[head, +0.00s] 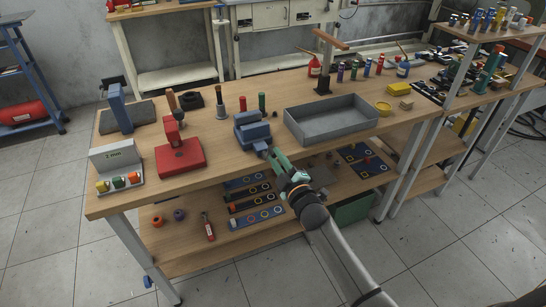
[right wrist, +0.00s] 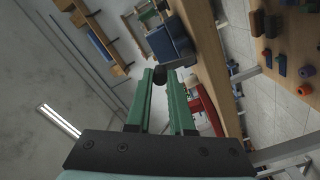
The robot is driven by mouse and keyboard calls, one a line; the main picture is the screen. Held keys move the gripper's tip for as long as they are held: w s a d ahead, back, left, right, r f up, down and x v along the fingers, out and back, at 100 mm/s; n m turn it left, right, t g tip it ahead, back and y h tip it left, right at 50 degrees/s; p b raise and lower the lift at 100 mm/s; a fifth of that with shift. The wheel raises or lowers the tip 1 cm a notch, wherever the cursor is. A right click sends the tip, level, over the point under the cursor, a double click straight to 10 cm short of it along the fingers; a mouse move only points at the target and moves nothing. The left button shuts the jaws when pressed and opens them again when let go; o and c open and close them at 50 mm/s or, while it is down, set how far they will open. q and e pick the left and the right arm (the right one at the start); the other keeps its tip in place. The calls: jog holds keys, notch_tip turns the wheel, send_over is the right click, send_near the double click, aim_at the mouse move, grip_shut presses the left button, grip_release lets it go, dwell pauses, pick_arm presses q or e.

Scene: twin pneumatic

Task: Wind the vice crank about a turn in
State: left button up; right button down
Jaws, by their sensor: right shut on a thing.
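The blue vice (head: 251,129) stands on the workbench near its front edge, left of the grey tray. It also shows in the right wrist view (right wrist: 170,42), just past my fingertips. My right gripper (head: 271,153) reaches up from the front to the vice's front side. In the right wrist view, its two green fingers (right wrist: 163,76) are shut on a small dark piece, the crank handle (right wrist: 158,72), at the vice's near face. The rest of the crank is mostly hidden by the fingers. My left gripper is not in view.
A grey tray (head: 331,119) lies right of the vice. A red block-like device (head: 181,158) and a button box (head: 117,167) stand to the left. A lower shelf (head: 180,255) under the bench holds blue strips and small parts. The floor in front is clear.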

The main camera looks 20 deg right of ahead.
jog(key=shift+w+d+f+m+p, duration=0.15)
jog(key=shift+d+f+m, duration=0.35)
jog(key=shift+m, duration=1.45)
jog(key=shift+s+d+f+m+p, duration=0.15)
jog(key=shift+d+f+m, duration=0.35)
jog(key=shift+m, duration=1.4)
jog(key=shift+w+d+f+m+p, duration=0.15)
jog(key=shift+d+f+m, duration=0.35)
jog(key=shift+m, duration=1.45)
jog(key=shift+d+r, duration=0.1)
jog(key=shift+d, duration=0.05)
jog(key=c, duration=0.8)
grip_release()
jog(key=s, duration=0.6)
jog(key=s+p, duration=0.1)
jog(key=s, duration=0.5)
jog(key=shift+s+d, duration=0.2)
jog(key=shift+s, duration=0.15)
